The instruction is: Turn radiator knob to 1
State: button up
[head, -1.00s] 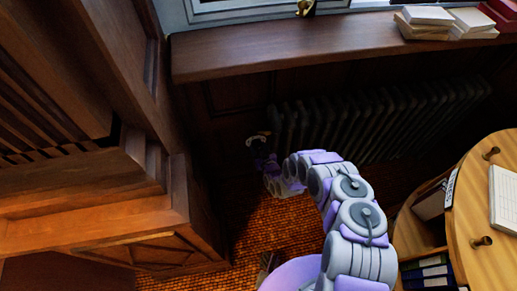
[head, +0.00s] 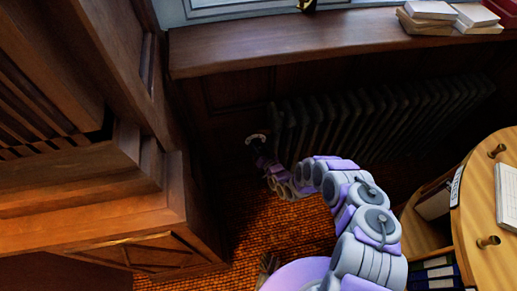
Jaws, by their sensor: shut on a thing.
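The dark radiator (head: 375,125) stands against the wood panelling under the window sill. My arm reaches from the bottom of the head view toward the radiator's left end. My gripper (head: 256,141) is there, small and in shadow, shut on what appears to be the radiator knob. The knob is mostly hidden by the gripper, and its markings and setting cannot be read.
A wooden cabinet (head: 95,195) stands close on the left. A round-edged wooden desk (head: 480,225) with pegs and shelves is on the right. Books (head: 430,12) lie on the sill (head: 330,42). Orange carpet (head: 235,240) shows between cabinet and arm.

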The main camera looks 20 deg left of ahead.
jog(key=o, duration=1)
jog(key=shift+w, duration=0.1)
jog(key=p+v, duration=0.1)
jog(key=v, duration=1.6)
jog(key=shift+f, duration=0.2)
jog(key=shift+d, duration=0.1)
